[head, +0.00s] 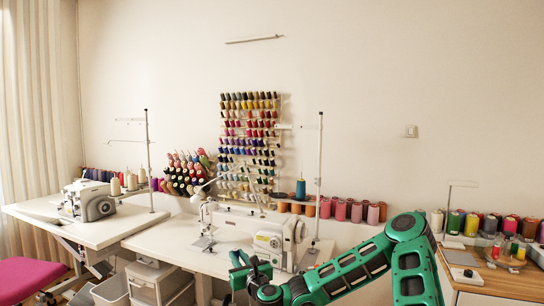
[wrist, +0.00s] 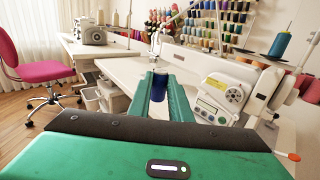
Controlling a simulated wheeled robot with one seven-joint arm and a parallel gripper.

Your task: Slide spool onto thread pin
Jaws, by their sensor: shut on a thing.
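A dark blue spool (wrist: 159,86) is between the two green fingers of my gripper (wrist: 160,82) in the wrist view. The fingers are shut on its sides, and it looks upright. In the head view my gripper (head: 244,264) is in front of the middle table, at the lower left of the white sewing machine (head: 268,234). The spool cannot be made out there. The machine also shows in the wrist view (wrist: 228,92), to the right of the fingers. A thread stand (head: 319,180) rises behind it, with a teal cone (head: 300,188) beside its pole. I cannot tell which pin is the thread pin.
The middle table (head: 180,244) has a bare white top left of the machine. Another machine (head: 88,200) stands on the left table. A pink chair (head: 28,278) is at the left. Several spools line the wall, and a wooden-topped table (head: 500,278) is at the right.

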